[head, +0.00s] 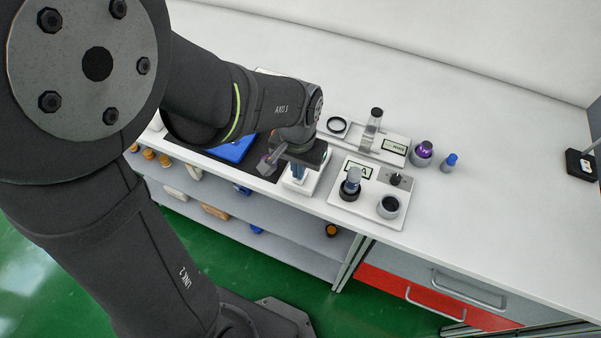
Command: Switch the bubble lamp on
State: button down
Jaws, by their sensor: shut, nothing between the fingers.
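A clear upright cylinder with a dark cap (373,128), which looks like the bubble lamp, stands on a white base (402,140) with a dark-framed label. I cannot tell whether it is lit, and no switch on it is clear to me. A white board (366,208) in front of it carries a label, a dark knob on a grey plate (397,180), a grey-capped bottle (352,181) and a dark-topped round cup (388,207). My wrist hides part of this area.
A black ring (337,126) lies left of the cylinder. A purple-topped jar (423,151) and a blue-capped bottle (449,162) stand right. A blue tray (233,149) lies partly behind my arm. A black box with a rod (581,165) is far right.

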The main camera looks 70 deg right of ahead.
jog(key=shift+f, duration=0.7)
dwell(0.3)
jog(key=shift+r, duration=3.55)
jog(key=shift+f, duration=0.1)
notch_tip(320, 180, down, 7)
jog(key=shift+r, duration=0.1)
jog(key=shift+r, duration=0.2)
